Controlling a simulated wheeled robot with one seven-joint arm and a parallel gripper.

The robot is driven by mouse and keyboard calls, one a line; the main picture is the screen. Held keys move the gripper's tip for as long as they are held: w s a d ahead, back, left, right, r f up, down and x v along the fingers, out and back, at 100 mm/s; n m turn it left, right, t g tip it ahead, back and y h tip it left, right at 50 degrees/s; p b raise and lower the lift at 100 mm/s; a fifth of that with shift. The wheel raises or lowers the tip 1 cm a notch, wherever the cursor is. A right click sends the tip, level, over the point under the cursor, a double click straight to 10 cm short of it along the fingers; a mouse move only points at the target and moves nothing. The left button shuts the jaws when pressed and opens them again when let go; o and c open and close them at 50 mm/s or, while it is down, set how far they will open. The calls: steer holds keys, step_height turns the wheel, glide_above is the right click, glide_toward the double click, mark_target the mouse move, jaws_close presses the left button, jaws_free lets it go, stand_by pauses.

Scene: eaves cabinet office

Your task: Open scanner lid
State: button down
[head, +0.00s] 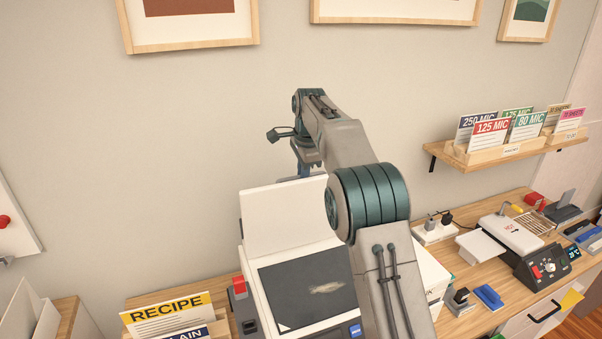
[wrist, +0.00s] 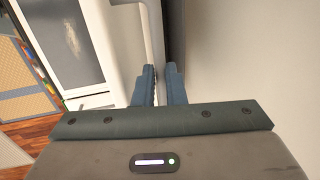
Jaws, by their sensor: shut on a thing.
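The scanner (head: 256,294) stands on the wooden counter, with its dark glass (head: 310,285) exposed and a pale smudge-like mark on it. Its white lid (head: 285,215) is raised and stands nearly upright at the back of the glass. My gripper (head: 304,172) is at the lid's top edge, partly behind it in the head view. In the wrist view my gripper (wrist: 160,72) has its blue fingers shut on the thin edge of the lid (wrist: 152,30). My arm hides the right part of the lid and scanner.
A grey wall rises close behind the lid. A RECIPE card (head: 167,314) stands left of the scanner. To the right are a white device (head: 510,234), a black control box (head: 543,267) and a blue item (head: 488,297). A shelf (head: 505,150) with cards hangs above.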

steer(key=shift+f, duration=0.55)
steer(key=c, duration=1.5)
jaws_free()
steer(key=shift+w, duration=0.1)
steer(key=shift+w+a+f, duration=0.1)
steer(key=shift+w, duration=0.1)
steer(key=shift+s+r, duration=0.2)
steer(key=shift+r, duration=0.65)
steer(key=v, duration=1)
steer(key=shift+r, duration=0.3)
steer(key=shift+d, duration=0.2)
